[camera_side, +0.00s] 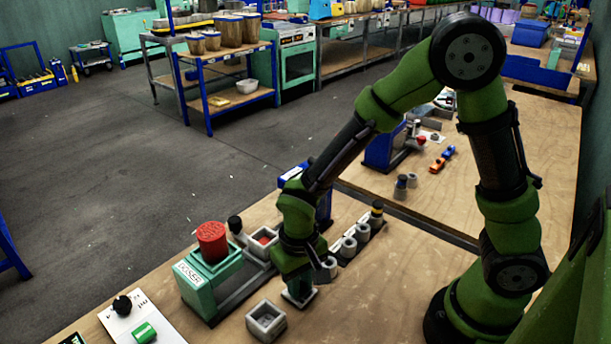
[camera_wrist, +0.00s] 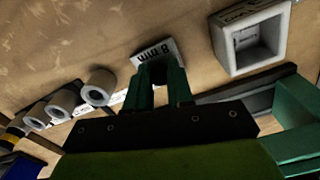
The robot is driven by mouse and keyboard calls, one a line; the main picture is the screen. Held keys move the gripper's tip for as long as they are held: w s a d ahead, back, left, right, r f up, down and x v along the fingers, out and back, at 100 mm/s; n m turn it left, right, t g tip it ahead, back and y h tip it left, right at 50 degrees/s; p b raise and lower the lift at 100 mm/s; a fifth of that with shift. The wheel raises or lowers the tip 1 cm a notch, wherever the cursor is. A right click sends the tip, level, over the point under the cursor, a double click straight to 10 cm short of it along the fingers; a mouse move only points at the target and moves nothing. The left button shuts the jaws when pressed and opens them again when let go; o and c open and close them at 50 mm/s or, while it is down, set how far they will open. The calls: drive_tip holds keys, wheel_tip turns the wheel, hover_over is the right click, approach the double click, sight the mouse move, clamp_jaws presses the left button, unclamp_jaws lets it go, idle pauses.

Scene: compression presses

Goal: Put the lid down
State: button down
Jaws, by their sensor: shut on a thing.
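The lid, a small light-grey plate with "8 mm" printed on it (camera_wrist: 172,47), is at my fingertips in the wrist view. It also shows in the side view (camera_side: 301,299), below my gripper (camera_side: 299,286). My gripper points down and is shut on the lid; the fingers hide the part they hold. The lid is at or just above the wooden table; I cannot tell whether it touches. An open square grey box (camera_side: 266,321) stands to the left and nearer the camera in the side view; it shows at the upper right in the wrist view (camera_wrist: 226,58).
Another grey box with red contents (camera_side: 262,243) is behind my gripper. Several grey cylinders (camera_side: 348,247) stand in a row to the right. The table's front right is clear.

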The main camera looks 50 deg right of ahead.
drive_tip(key=c, duration=1)
unclamp_jaws()
wheel_tip(320, 180, up, 12)
drive_tip(key=s+d+r+m+t+y, duration=0.1)
drive_tip(key=s+d+r+t+y, duration=0.1)
drive_tip(key=s+d+r+t, duration=0.5)
wheel_tip(320, 180, up, 4)
drive_tip(key=d, duration=0.2)
drive_tip(key=shift+d+f, duration=0.15)
drive_tip(key=shift+d, duration=0.2)
drive_tip(key=shift+w, duration=0.1)
